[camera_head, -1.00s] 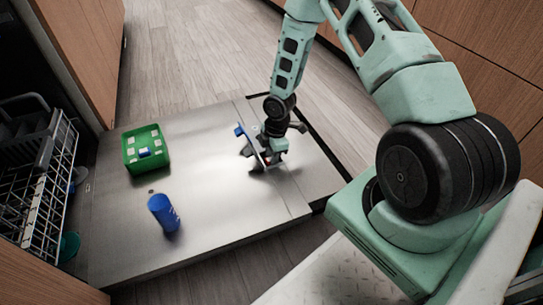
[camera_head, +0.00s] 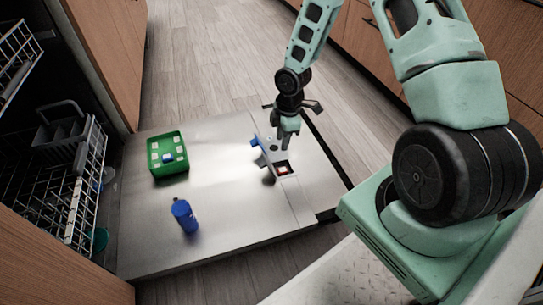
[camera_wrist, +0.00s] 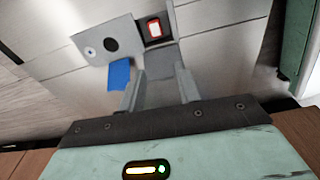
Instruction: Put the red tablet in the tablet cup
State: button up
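The red tablet (camera_head: 283,169), with a pale face, sits in a dark square recess, apparently the tablet cup (camera_wrist: 148,39), on a grey panel. The tablet shows clearly in the wrist view (camera_wrist: 154,29). The panel (camera_wrist: 91,38) also has a round black hole, a small round white spot and a blue piece (camera_wrist: 119,74) at its edge. My gripper (camera_head: 288,138) is over the panel beside the recess. In the wrist view its two fingers (camera_wrist: 160,88) are apart, with no tablet between them. A grey part lies between and beyond the fingertips.
The panel is on an open metal dishwasher door (camera_head: 225,215). A green box (camera_head: 182,165) with pale blocks and a blue one stands at the left. Dishwasher racks (camera_head: 88,190) are at the far left. The door between is clear.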

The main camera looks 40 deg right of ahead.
jog(key=s+a+r+m+h, duration=0.1)
jog(key=s+a+r+m, duration=0.35)
jog(key=a+r, duration=1.1)
jog(key=s+a+r+m, duration=0.1)
jog(key=s+a+r, duration=0.3)
jog(key=s, duration=0.5)
jog(key=s+a+r+m, duration=0.1)
jog(key=s+a+r, duration=0.3)
jog(key=s, duration=0.6)
notch_tip(320, 180, up, 2)
jog(key=shift+s+r, duration=0.1)
jog(key=shift+s, duration=0.2)
jog(key=shift+r, duration=0.1)
notch_tip(320, 180, up, 46)
jog(key=p, duration=4.5)
jog(key=shift+f+p, duration=0.25)
jog(key=shift+p, duration=0.05)
